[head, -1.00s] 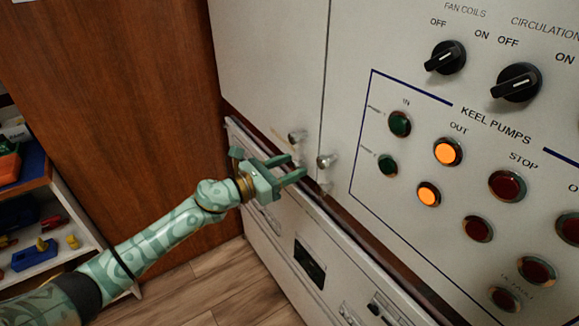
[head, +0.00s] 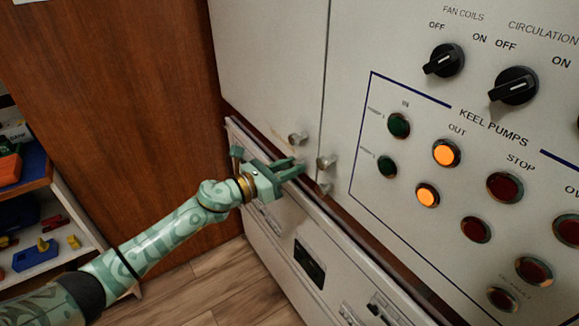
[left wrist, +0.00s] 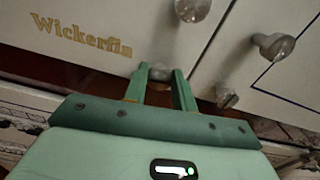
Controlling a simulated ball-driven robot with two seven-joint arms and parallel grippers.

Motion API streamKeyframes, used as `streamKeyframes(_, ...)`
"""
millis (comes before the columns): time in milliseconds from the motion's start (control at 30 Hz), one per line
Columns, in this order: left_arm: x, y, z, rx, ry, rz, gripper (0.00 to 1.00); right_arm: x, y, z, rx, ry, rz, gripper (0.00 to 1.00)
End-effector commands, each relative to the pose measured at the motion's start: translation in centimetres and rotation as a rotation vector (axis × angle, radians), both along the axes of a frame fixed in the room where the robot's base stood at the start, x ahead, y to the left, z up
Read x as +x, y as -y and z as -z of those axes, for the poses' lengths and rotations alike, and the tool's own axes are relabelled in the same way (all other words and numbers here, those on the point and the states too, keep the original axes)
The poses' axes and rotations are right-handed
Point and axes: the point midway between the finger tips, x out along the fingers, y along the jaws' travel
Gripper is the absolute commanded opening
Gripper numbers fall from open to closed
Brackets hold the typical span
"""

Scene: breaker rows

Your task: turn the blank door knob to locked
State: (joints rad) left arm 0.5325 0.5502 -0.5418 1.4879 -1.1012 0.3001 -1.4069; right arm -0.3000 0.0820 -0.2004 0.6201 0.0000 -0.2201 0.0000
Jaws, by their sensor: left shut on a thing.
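The blank door (head: 267,60) is the plain pale left door, lettered "Wickerfin" (left wrist: 80,37) in the left wrist view. My left gripper (head: 298,168) is at its lower right corner, with its fingers shut on a small round metal knob (left wrist: 159,72) low on that door. The fingers mostly hide this knob in the head view. I cannot tell which way the knob is turned. A larger round knob (head: 297,138) is above it on the same door. My right gripper is not in view.
The neighbouring door has a large knob (head: 326,161) and a small low knob (head: 325,182) close to my fingers. It also carries dials, lamps and buttons. A drawer-like lower panel (head: 290,240) lies below. A shelf with coloured items (head: 35,255) stands at the left.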

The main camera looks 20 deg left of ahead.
Motion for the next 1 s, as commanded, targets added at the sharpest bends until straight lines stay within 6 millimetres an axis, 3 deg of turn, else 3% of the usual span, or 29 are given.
streamKeyframes(1000,0.2,-0.3,-0.1,-0.733,-0.572,-0.002,0.04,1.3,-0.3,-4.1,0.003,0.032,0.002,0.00)
